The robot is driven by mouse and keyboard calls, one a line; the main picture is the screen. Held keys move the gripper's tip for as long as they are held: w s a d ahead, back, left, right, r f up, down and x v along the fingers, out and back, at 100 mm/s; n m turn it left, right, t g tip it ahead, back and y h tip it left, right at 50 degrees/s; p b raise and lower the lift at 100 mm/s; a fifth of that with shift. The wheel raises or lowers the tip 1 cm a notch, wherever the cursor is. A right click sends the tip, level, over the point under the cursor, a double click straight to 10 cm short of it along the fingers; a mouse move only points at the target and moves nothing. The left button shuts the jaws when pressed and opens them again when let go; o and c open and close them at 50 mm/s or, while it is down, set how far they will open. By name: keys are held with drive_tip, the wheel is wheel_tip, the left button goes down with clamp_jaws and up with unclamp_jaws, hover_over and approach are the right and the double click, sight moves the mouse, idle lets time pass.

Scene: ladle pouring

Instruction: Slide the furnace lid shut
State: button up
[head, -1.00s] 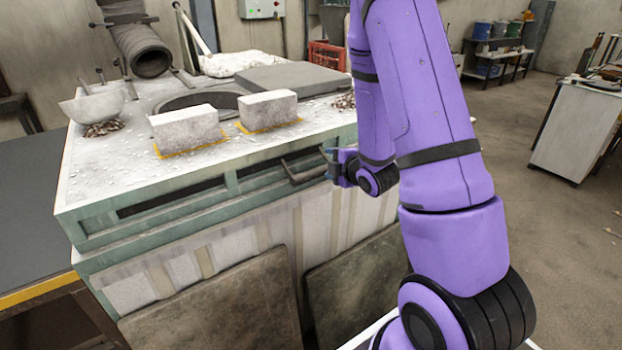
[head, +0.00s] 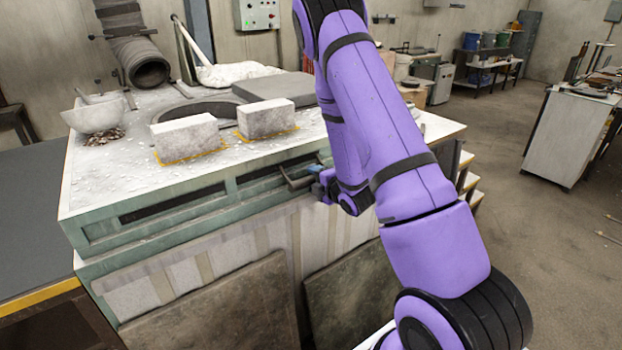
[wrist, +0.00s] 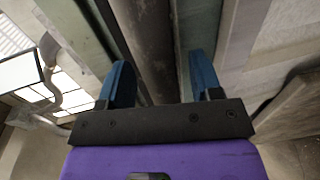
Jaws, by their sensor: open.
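The furnace lid (head: 275,88) is a flat dark grey slab on the furnace top. It lies to the right of the round furnace opening (head: 200,108), much of which shows uncovered. A dark bar handle (head: 298,181) sticks out from the furnace's green front frame. My gripper (head: 319,172) is at the right end of this handle, partly hidden by my arm. In the wrist view my gripper (wrist: 160,82) has its blue fingers apart. A dark grey bar (wrist: 150,35), which looks like the handle, runs between them. I cannot tell whether the fingers touch it.
Two pale blocks (head: 187,138) (head: 266,118) stand on the furnace top (head: 95,180) in front of the opening. A pale bowl (head: 95,115) sits at its left. Dark panels (head: 215,305) lean against the furnace front. The floor (head: 560,250) to the right is open.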

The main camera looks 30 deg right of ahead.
drive_tip(key=shift+w+f, duration=0.2)
drive_tip(key=shift+w, duration=1)
drive_tip(key=shift+c, duration=0.4)
